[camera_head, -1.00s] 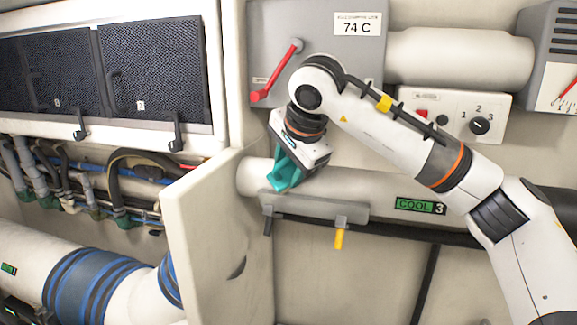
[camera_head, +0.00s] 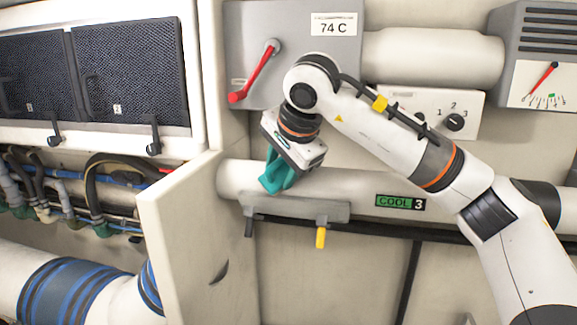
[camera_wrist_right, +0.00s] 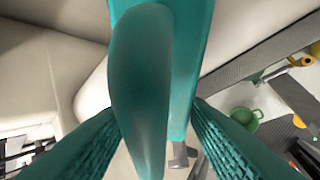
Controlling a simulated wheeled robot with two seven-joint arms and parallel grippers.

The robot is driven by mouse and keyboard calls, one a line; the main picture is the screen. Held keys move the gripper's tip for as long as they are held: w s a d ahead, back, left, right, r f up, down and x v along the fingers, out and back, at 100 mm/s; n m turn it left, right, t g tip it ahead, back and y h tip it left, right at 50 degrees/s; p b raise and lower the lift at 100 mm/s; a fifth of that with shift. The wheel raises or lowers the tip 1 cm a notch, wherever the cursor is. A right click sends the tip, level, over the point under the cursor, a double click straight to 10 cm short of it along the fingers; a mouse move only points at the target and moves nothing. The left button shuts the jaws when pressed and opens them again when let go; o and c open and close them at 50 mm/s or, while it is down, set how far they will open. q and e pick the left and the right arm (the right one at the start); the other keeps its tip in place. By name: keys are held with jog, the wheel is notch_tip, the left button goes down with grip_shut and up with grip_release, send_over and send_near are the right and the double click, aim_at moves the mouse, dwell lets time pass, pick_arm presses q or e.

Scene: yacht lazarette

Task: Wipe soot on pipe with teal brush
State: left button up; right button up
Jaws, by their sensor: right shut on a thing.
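The pipe (camera_head: 350,186) is pale and runs across the back wall, with a green "COOL 3" label. My right gripper (camera_head: 276,182) is at the pipe's left part, just above a grey bracket. It has teal fingers and is shut on a teal thing, which I take to be the teal brush (camera_wrist_right: 140,75); in the wrist view it stands between the two ribbed fingers. In the head view the brush and fingers blend together, and I cannot tell whether the brush touches the pipe. I see no soot; the gripper hides part of the pipe. My left gripper is out of view.
A grey bracket (camera_head: 295,207) with a black and a yellow hook hangs below the pipe. A pale panel (camera_head: 190,235) juts out at the left. A red lever (camera_head: 255,72) and a knob box (camera_head: 440,112) are above. A green cup (camera_wrist_right: 245,118) shows in the wrist view.

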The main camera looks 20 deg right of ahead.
aim_at(263, 173)
jog(key=shift+w+a+f+p, duration=0.1)
jog(key=shift+w+a+p, duration=0.05)
jog(key=shift+w+a, duration=0.3)
jog(key=shift+w+a+p, duration=0.15)
jog(key=shift+w+a, duration=0.1)
jog(key=shift+a, duration=0.3)
jog(key=shift+s+a+r+p, duration=0.2)
jog(key=shift+s+r+p, duration=0.05)
jog(key=shift+r, duration=0.25)
jog(key=shift+s+a+r+p, duration=0.15)
jog(key=shift+s+r+p, duration=0.05)
jog(key=shift+r, duration=0.25)
jog(key=shift+s+a+r+p, duration=0.25)
jog(key=shift+s+a+r, duration=0.1)
jog(key=shift+s+r, duration=0.3)
jog(key=shift+s+a+r+p, duration=0.25)
jog(key=shift+s+a+r, duration=0.15)
jog(key=shift+r, duration=0.3)
jog(key=shift+d, duration=0.1)
jog(key=shift+s+a+r+p, duration=0.3)
jog(key=shift+s+r, duration=0.15)
jog(key=shift+r, duration=0.15)
jog(key=shift+s+a+r+p, duration=0.2)
jog(key=shift+s+a+r, duration=0.15)
jog(key=shift+r, duration=0.2)
jog(key=shift+d+f, duration=0.1)
jog(key=shift+f, duration=0.05)
